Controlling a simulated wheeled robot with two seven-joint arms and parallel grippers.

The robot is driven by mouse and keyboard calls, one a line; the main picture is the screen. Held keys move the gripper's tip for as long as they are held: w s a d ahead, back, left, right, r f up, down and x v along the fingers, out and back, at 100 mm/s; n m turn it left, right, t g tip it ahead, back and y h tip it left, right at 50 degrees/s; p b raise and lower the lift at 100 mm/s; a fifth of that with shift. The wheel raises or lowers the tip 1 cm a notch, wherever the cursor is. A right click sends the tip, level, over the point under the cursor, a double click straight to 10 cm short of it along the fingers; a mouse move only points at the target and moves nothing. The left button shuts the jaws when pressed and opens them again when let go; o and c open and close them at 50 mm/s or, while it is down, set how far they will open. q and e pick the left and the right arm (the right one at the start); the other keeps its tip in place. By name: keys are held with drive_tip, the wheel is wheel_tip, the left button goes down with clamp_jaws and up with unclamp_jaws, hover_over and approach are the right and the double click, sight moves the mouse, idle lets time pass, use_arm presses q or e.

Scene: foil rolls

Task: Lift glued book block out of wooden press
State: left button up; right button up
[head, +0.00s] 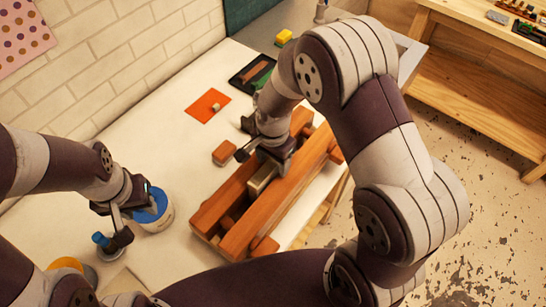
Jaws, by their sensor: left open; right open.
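The wooden press (237,240) is a reddish-brown frame of two long beams lying diagonally at the table's right edge. A pale, tan block, which looks like the book block (262,179), sits in the gap between the beams, partly hidden by my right gripper. My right gripper (266,158) points down over the press at the block's far end. It is open; I cannot tell whether its fingers touch the block. My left gripper (118,217) is open, well left of the press, beside a white tub with blue contents (154,214).
A small brown block (224,152) lies left of the press. A blue-topped item (101,240) stands below my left gripper. White table between tub and press is clear.

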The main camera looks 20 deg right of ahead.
drive_tip(key=shift+d, duration=0.2)
drive_tip(key=shift+w+d+f, duration=0.1)
drive_tip(key=shift+w+f, duration=0.05)
drive_tip(key=shift+w, duration=0.1)
drive_tip(key=c, duration=1)
clamp_jaws()
use_arm(q)
drive_tip(key=shift+w+d, duration=0.15)
drive_tip(key=shift+r, duration=0.15)
use_arm(e)
drive_tip(key=shift+r, duration=0.2)
drive_tip(key=shift+r+p, duration=0.1)
drive_tip(key=shift+p, duration=0.25)
use_arm(q)
drive_tip(key=shift+r, duration=0.15)
